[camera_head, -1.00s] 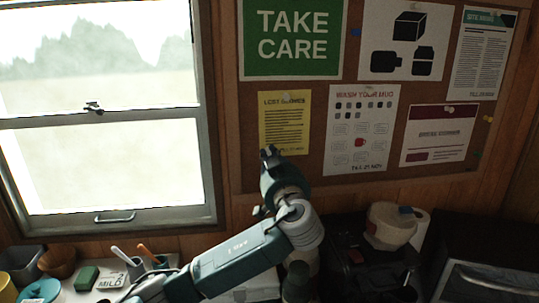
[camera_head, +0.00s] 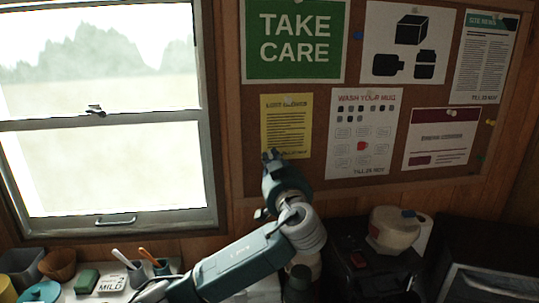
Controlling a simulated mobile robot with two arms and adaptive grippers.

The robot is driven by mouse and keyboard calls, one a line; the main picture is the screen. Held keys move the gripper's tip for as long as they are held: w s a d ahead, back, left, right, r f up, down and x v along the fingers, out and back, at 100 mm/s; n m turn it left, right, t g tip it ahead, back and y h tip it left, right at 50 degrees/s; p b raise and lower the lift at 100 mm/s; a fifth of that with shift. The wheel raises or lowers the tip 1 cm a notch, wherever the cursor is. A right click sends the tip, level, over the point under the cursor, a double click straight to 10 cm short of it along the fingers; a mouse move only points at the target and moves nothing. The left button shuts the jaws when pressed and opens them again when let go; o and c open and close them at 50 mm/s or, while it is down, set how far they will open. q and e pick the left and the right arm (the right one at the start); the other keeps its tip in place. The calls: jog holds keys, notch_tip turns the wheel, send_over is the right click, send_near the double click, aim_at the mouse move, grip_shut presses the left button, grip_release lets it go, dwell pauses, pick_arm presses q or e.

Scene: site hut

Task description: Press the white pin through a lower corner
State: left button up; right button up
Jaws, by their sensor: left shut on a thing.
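A yellow notice (camera_head: 286,122) hangs on the cork board (camera_head: 320,187), with what looks like a pale pin at its top edge. My left gripper (camera_head: 270,154) is at the notice's lower left corner, and its fingertips cover that corner. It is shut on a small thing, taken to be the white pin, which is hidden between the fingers. I cannot tell whether the fingertips touch the paper. My right gripper is not in view.
A "wash your mug" poster (camera_head: 362,133) is to the right, and a green "take care" sign (camera_head: 294,40) is above. A window (camera_head: 105,115) is on the left. The counter below holds small pots (camera_head: 58,265), a white roll (camera_head: 393,229) and dark equipment.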

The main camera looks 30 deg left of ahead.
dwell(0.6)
pick_arm(q)
jog(key=o, duration=0.8)
jog(key=shift+v, duration=5.95)
